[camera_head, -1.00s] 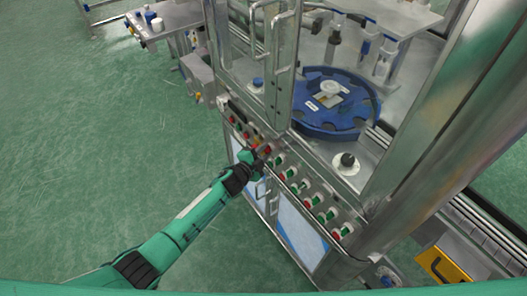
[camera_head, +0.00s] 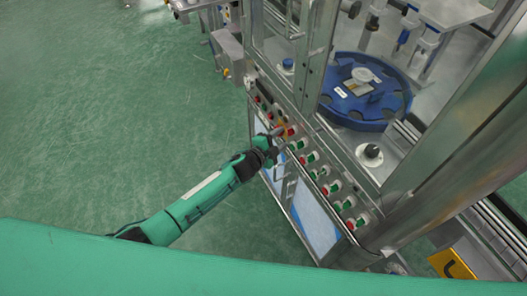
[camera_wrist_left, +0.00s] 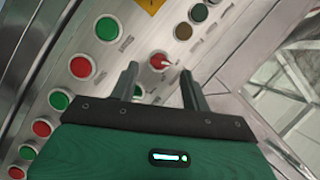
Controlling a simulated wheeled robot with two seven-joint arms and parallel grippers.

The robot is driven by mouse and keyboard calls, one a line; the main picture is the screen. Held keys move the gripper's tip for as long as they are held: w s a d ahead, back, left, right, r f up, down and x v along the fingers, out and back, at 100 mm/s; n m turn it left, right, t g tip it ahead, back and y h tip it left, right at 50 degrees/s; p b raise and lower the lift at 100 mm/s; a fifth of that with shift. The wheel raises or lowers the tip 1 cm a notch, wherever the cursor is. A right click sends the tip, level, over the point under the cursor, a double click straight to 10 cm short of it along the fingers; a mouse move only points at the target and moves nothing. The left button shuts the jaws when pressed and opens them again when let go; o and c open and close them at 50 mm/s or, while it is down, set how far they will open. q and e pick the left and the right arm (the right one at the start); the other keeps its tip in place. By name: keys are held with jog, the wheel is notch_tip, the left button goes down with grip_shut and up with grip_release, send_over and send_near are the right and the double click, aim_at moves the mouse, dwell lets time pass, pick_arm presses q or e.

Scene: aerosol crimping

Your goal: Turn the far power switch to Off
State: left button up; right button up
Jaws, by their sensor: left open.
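The control panel (camera_head: 328,184) on the front of the machine carries a row of red and green buttons and knobs. In the left wrist view, a red round switch with a pale pointer mark (camera_wrist_left: 160,61) sits between and just beyond my fingertips; I cannot read its label. My left gripper (camera_wrist_left: 160,74) is open and empty, one finger toward each side of this switch, with no clear contact. In the head view, my left gripper (camera_head: 277,136) is at the panel beside a red knob (camera_head: 291,131). My right gripper is not in view.
A blue round turntable (camera_head: 366,92) stands inside the machine's metal frame behind the panel. Door handles (camera_head: 295,20) stick out above the panel. Other buttons, such as a green one (camera_wrist_left: 107,28), lie close to the fingers. The green floor (camera_head: 110,110) at left is clear.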

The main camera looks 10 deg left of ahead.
pick_arm(q)
jog(key=b+v, duration=0.1)
jog(key=v, duration=0.9)
jog(key=s+a+f+n+g+y, duration=0.1)
jog(key=s+a+f+n+y, duration=0.25)
jog(key=f, duration=0.65)
jog(key=s+a+f+n+g+y, duration=0.1)
jog(key=s+a+f+n+g, duration=0.15)
jog(key=s+a+f, duration=0.55)
jog(key=s+a+f+n+g+y, duration=0.1)
jog(key=a+f+n+y, duration=0.15)
jog(key=f, duration=0.95)
jog(key=s+a+f+n+g, duration=0.1)
jog(key=s+f, duration=0.4)
jog(key=s, duration=0.7)
jog(key=s+a+f+n+g+y, duration=0.1)
jog(key=s+f+n+g, duration=0.3)
jog(key=s, duration=0.8)
jog(key=s+a+f+n+g, duration=0.2)
jog(key=s+f, duration=0.6)
jog(key=s, duration=0.5)
jog(key=shift+a+n+y, duration=0.35)
jog(key=shift+n+y, duration=0.05)
jog(key=shift+n, duration=0.15)
jog(key=shift+f+g, duration=0.1)
jog(key=shift+g, duration=0.15)
